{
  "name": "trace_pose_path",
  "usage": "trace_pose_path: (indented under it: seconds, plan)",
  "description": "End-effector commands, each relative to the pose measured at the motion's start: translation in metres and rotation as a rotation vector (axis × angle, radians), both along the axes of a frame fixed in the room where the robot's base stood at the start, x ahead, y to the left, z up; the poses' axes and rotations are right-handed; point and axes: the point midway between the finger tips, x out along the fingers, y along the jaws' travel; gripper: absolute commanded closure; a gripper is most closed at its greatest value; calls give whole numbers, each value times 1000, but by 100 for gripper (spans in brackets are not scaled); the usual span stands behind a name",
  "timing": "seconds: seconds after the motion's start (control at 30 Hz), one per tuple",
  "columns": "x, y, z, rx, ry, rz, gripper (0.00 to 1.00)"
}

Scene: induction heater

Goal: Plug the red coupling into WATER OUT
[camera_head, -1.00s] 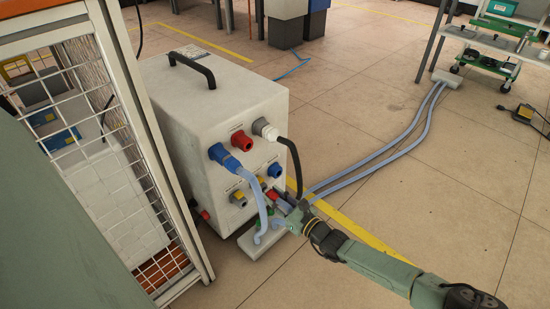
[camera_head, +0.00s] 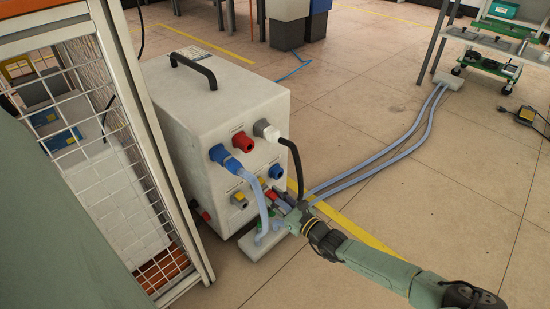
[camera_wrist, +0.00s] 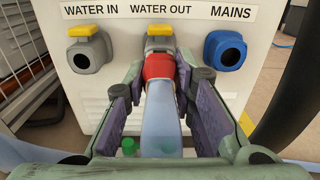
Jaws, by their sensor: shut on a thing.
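The red coupling (camera_wrist: 158,66) sits on the end of a pale blue hose (camera_wrist: 160,122) in the wrist view. It is lined up in front of the WATER OUT port, whose yellow latch (camera_wrist: 159,31) shows just above it. The coupling's front end meets the port in the picture, but I cannot tell how deep it sits. My gripper (camera_wrist: 161,88) is shut on the coupling, with a purple-grey finger on each side. In the head view my gripper (camera_head: 294,212) is low at the front face of the grey heater box (camera_head: 218,104).
The WATER IN port (camera_wrist: 91,50) is left of WATER OUT, and the blue MAINS socket (camera_wrist: 226,50) is right. A wire-mesh cabinet (camera_head: 105,165) stands at left.

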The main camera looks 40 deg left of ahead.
Motion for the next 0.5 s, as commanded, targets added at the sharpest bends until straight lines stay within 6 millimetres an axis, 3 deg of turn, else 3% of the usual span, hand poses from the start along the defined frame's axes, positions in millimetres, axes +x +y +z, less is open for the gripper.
trace_pose_path:
  seconds: [0.2, 0.23, 0.5]
  plan:
    - [0, 3, 0, 0, 0, 0, 100]
    - [1, 3, 0, 0, 0, -1, 75]
    - [0, 3, 0, 0, 0, 0, 57]
